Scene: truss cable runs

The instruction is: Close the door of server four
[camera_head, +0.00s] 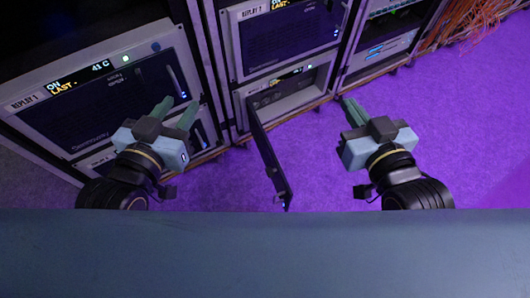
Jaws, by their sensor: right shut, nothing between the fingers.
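A dark server door (268,155) stands swung open at the lower middle unit, sticking out toward me over the floor. It hangs from the left side of its light-framed bay (297,98), whose inside shows. I cannot read a number four on it. My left gripper (176,106) is open and empty, left of the door, in front of the left cabinet. My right gripper (349,104) is shut and empty, to the right of the open door and apart from it.
A left server unit (100,95) and an upper middle unit (285,35) have closed fronts with lit displays. Another rack (382,45) stands at right, with orange cables (478,22) beyond it. The purple floor (450,120) is clear at right.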

